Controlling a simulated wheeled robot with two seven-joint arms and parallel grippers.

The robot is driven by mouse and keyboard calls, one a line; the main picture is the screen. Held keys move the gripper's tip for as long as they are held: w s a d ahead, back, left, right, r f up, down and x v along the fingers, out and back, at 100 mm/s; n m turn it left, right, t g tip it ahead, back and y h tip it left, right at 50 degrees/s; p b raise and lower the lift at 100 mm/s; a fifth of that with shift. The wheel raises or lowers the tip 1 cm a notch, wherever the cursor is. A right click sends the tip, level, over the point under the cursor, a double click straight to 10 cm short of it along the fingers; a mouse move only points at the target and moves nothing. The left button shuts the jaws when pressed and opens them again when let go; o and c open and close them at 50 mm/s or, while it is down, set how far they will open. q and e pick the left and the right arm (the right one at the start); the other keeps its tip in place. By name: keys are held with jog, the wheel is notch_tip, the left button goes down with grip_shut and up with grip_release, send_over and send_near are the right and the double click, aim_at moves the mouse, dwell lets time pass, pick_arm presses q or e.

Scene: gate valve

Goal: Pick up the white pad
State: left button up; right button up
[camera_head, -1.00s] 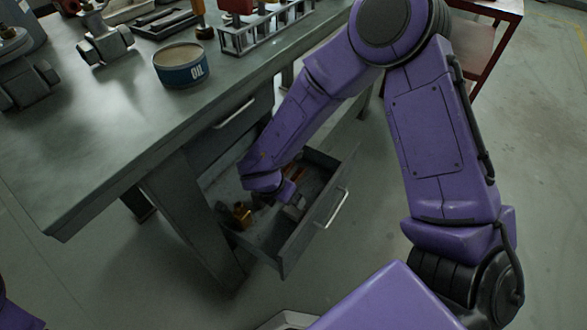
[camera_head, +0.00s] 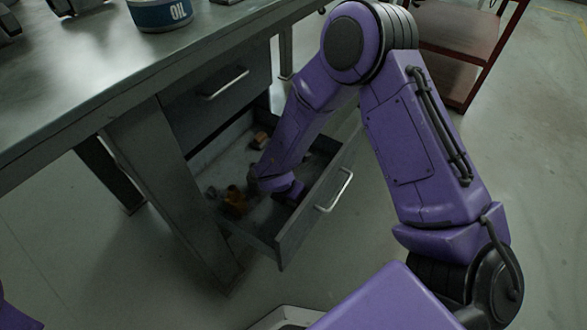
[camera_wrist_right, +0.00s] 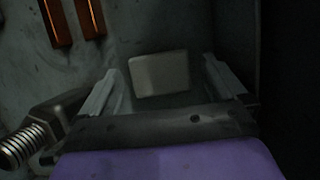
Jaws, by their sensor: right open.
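The white pad (camera_wrist_right: 159,74) shows in the right wrist view as a pale, dim rectangle with rounded corners. It lies on the drawer floor, ahead of and between the fingers of my right gripper (camera_wrist_right: 170,85). The gripper is open, and the pad looks free of both fingers; its lower edge is close to the gripper body. In the head view my right arm reaches down into the open drawer (camera_head: 290,240), and the arm hides the pad there. My left gripper is out of view.
A threaded metal fitting (camera_wrist_right: 25,145) lies left of the gripper, close to it. Two orange-brown bars (camera_wrist_right: 57,22) lie beyond it. A dark drawer wall stands close on the right. Brass-coloured parts (camera_head: 235,203) lie in the drawer. The bench top (camera_head: 60,100) overhangs it.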

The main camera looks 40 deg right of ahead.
jog(key=c, duration=1.1)
jog(key=shift+r, duration=0.15)
notch_tip(320, 180, up, 18)
jog(key=p, duration=0.7)
jog(key=shift+p, duration=0.3)
